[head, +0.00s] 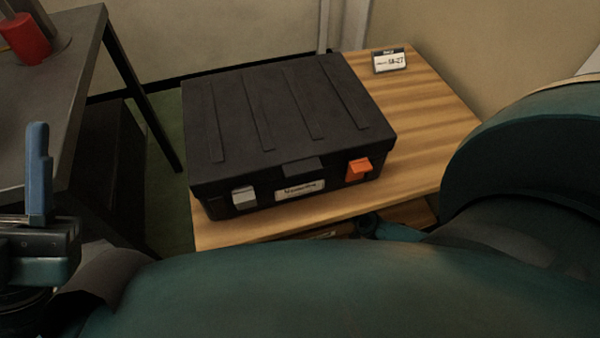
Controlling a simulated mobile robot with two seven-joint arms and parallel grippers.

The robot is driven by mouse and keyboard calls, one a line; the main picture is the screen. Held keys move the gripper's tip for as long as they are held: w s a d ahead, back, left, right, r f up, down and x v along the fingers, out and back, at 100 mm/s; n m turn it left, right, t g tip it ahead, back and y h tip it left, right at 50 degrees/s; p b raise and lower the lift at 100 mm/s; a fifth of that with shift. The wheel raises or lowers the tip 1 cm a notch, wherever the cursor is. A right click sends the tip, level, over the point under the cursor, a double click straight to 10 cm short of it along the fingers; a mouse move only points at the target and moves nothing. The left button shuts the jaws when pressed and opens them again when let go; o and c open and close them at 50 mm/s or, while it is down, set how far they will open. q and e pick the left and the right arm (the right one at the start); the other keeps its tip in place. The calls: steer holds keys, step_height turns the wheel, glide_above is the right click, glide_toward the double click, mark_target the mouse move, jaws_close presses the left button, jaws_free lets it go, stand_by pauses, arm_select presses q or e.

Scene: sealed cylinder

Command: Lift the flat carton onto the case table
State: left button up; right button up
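The case table (430,120) is a light wood top with striped grain, in the middle of the head view. A closed black case (290,110) with a ribbed lid lies on it and covers most of its left part. I cannot make out the flat carton; brownish surfaces show below the table's front edge, but I cannot tell what they are. My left gripper (38,165) is at the left edge, with a blue finger pointing up. I cannot tell its opening, and nothing is visibly held.
The case has a grey latch (243,198), an orange latch (358,169) and a label (300,190) on its front. A small sign (390,61) stands at the table's back. A dark table (80,70) bears a red object (26,40). Bare wood lies right of the case.

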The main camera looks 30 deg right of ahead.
jaws_close()
stand_by(0.9)
steer(key=shift+r, duration=0.1)
